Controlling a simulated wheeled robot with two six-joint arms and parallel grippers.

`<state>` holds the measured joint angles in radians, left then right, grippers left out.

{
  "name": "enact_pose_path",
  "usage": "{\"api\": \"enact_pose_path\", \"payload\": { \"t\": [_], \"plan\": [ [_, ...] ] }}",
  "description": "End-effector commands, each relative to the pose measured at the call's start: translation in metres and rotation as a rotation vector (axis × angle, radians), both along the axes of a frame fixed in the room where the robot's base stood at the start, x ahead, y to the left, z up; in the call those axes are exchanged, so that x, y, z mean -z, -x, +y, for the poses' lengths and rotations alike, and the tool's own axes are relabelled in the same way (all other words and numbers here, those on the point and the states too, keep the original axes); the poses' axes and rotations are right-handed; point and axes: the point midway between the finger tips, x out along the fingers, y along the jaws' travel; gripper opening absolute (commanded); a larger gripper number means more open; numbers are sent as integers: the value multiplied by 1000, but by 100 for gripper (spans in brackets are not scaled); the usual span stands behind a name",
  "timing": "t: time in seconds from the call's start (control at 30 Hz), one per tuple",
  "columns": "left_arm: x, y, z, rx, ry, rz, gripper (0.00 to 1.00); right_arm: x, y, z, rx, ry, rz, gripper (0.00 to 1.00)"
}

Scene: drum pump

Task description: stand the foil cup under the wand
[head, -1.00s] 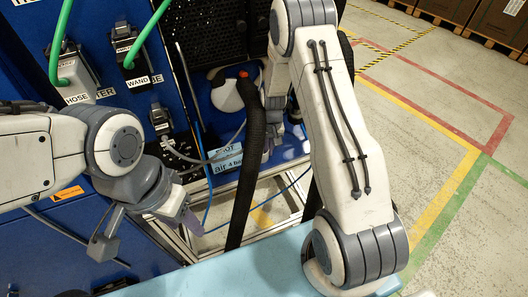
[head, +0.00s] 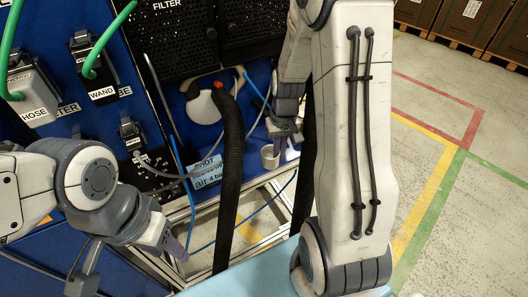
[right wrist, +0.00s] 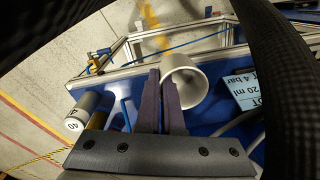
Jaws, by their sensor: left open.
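The foil cup (head: 270,156) is a small pale grey cup in the head view, low and left of my right gripper (head: 288,132). In the right wrist view the cup (right wrist: 190,86) shows its open mouth at the tips of the right gripper's dark fingers (right wrist: 163,82). The fingers are nearly together, with the cup's near wall seemingly between them. My left gripper (head: 172,247) is open and empty at the lower left, far from the cup. The wand is not clearly identifiable; a WAND label (head: 102,93) marks a green-hosed connector on the blue panel.
A thick black hose (head: 231,165) hangs left of the cup and also crosses the right wrist view (right wrist: 283,80). A light-blue card (head: 207,172) is beside it. An aluminium frame (head: 265,215) lies below.

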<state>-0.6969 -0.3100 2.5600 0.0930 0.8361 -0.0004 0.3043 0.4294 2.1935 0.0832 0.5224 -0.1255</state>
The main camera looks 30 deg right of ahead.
Motion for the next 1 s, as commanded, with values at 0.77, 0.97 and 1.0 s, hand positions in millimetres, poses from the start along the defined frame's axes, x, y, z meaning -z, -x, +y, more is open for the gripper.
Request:
{"api": "enact_pose_path", "payload": {
  "t": [0.77,0.97,1.0],
  "plan": [
    [2,0,0,0,0,0,50,87,2,96,-253,1,0,0],
    [2,0,0,0,0,0,50,87,1,96,-252,1,0,0],
    [2,0,0,0,0,0,50,87,1,96,-253,1,0,0]
  ]
}}
